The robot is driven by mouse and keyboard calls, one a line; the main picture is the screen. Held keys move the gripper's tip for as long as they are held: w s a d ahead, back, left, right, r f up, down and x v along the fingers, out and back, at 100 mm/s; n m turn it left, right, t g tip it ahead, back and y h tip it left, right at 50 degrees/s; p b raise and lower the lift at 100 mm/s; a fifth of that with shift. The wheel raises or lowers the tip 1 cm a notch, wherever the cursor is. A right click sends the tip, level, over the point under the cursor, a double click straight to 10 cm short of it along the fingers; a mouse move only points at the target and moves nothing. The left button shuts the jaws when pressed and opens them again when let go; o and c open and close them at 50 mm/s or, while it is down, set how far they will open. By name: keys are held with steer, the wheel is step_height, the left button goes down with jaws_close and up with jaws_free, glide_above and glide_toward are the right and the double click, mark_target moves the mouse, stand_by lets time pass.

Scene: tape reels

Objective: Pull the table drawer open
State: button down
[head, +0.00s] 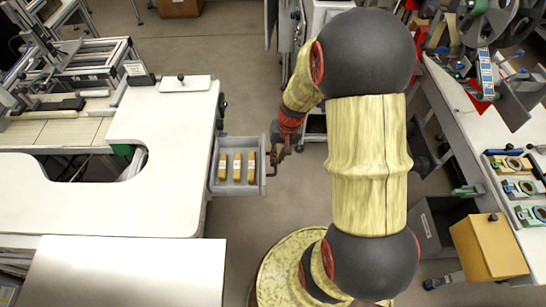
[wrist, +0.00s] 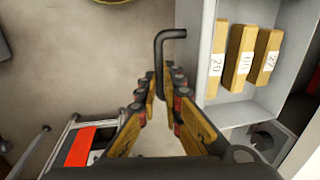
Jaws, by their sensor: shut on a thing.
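The grey table drawer (head: 237,188) is out from the right side of the white table (head: 165,205), and its inside shows. Three tan boxes with white labels lie side by side in it: left (head: 223,167), middle (head: 237,167) and right (head: 251,166). My gripper (head: 276,158) is at the drawer's outer front. In the wrist view the drawer (wrist: 207,45) is at the upper right. The black bent drawer handle (wrist: 160,55) runs between the fingers of my gripper (wrist: 161,92), which are shut on it. The handle's lower part is hidden by the fingers.
Bare floor (head: 245,235) lies between the white table and my arm. A second workbench (head: 480,135) with reels and tools stands at the right. A tan box (head: 490,247) is at the lower right.

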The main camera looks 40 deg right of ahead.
steer(key=c, duration=2.2)
jaws_free()
steer(key=r, duration=0.4)
steer(key=d+r, duration=0.1)
steer(key=r, duration=0.3)
steer(key=s+r, duration=0.1)
steer(key=r, duration=0.2)
steer(key=shift+s+d+r, duration=0.1)
steer(key=shift+d+r, duration=0.25)
steer(key=shift+r, duration=0.05)
